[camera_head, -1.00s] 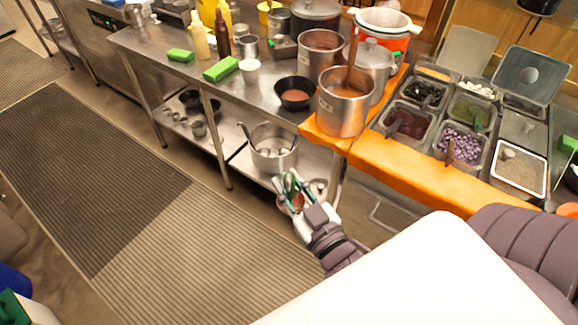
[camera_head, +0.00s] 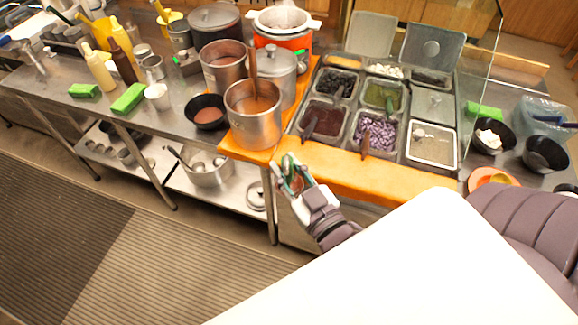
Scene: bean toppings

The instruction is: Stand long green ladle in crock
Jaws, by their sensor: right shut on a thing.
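My right gripper (camera_head: 287,174) is in the lower middle of the head view, in front of the orange counter edge. It is shut on a small green thing, probably the long green ladle. The gripper covers much of it, so I cannot make out its length or bowl. I cannot tell for sure which vessel is the crock. A yellow container (camera_head: 103,34) with long handles near it stands at the back left of the steel counter. My left gripper is not in view.
A steel pot (camera_head: 254,128) with a handle sticking out stands on the orange counter (camera_head: 345,172) near the gripper. Topping pans, including one of purple cubes (camera_head: 376,133), are to its right. A black bowl (camera_head: 207,111) and green blocks (camera_head: 128,98) are on the left counter.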

